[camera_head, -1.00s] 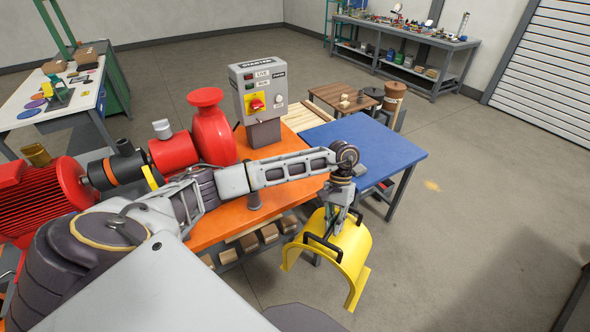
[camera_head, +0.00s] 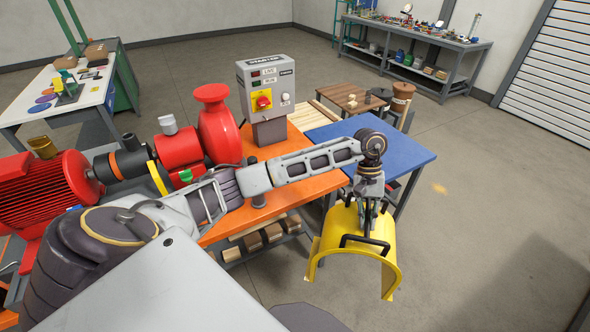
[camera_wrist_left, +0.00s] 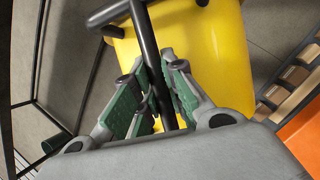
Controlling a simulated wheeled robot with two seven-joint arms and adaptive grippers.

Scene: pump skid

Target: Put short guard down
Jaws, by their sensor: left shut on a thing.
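The short guard (camera_head: 340,228) is a yellow curved cover with black handles. It hangs in the air from my left gripper (camera_head: 367,228), beside the blue table's front edge and right of the orange skid. In the left wrist view, my left gripper (camera_wrist_left: 160,105) has its green-padded fingers shut around a black handle bar of the yellow guard (camera_wrist_left: 205,50). The guard's arch opens downward, and its lower edges are clear of the floor. My right gripper is not in view.
The blue table (camera_head: 372,143) has a bare top behind the guard. The orange skid (camera_head: 225,226) carries a red pump (camera_head: 222,135) and a grey starter box (camera_head: 265,88). Wooden blocks (camera_head: 272,233) lie on a shelf below. The floor to the right is clear.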

